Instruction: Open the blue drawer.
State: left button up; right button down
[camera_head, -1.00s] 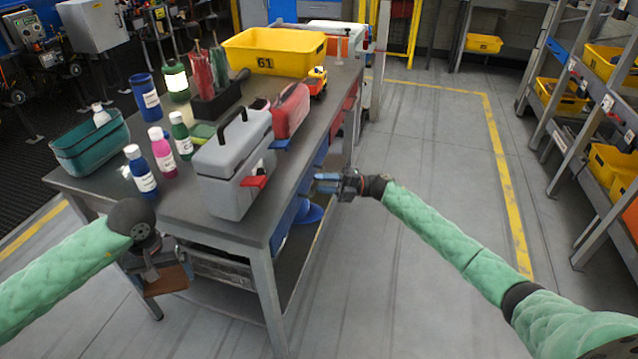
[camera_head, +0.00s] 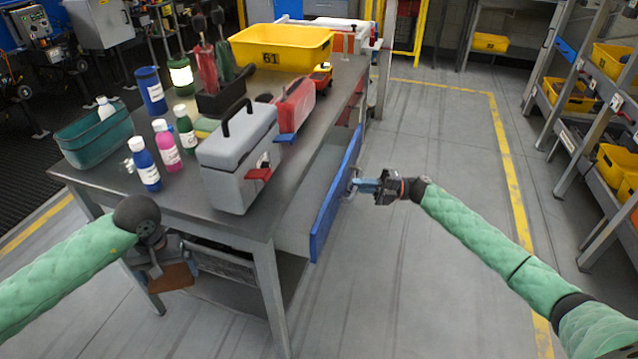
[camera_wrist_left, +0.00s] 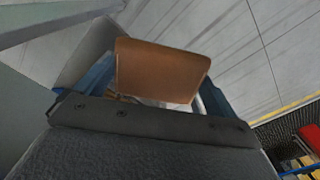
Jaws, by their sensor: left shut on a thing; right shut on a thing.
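The blue drawer (camera_head: 326,213) sticks out from the right side of the workbench, its long blue front standing away from the bench with a grey drawer side behind it. My right gripper (camera_head: 356,186) is shut on the drawer's handle at the outer face of the blue front. My left gripper (camera_head: 165,262) is at the front left of the bench, low beside its edge, shut on a brown block-like thing (camera_head: 172,278). In the left wrist view, this brown thing (camera_wrist_left: 160,70) sits between the blue fingers.
The workbench (camera_head: 262,226) carries a grey toolbox (camera_head: 232,160), a red toolbox (camera_head: 294,106), a yellow bin (camera_head: 282,50), a teal bin (camera_head: 92,142) and several bottles. Shelves with yellow bins stand at the right. The floor (camera_head: 430,130) right of the bench is clear.

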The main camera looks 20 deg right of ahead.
pick_arm(q)
jog(key=shift+f+b, duration=0.8)
jog(key=shift+f, duration=0.15)
pick_arm(e)
jog(key=s+d, duration=0.7)
jog(key=d, duration=0.3)
jog(key=c, duration=1.5)
grip_release()
jog(key=shift+d, duration=0.1)
pick_arm(q)
notch_tip(320, 180, down, 2)
jog(key=shift+b, duration=0.95)
pick_arm(e)
jog(key=v, duration=1.2)
jog(key=shift+f, duration=0.15)
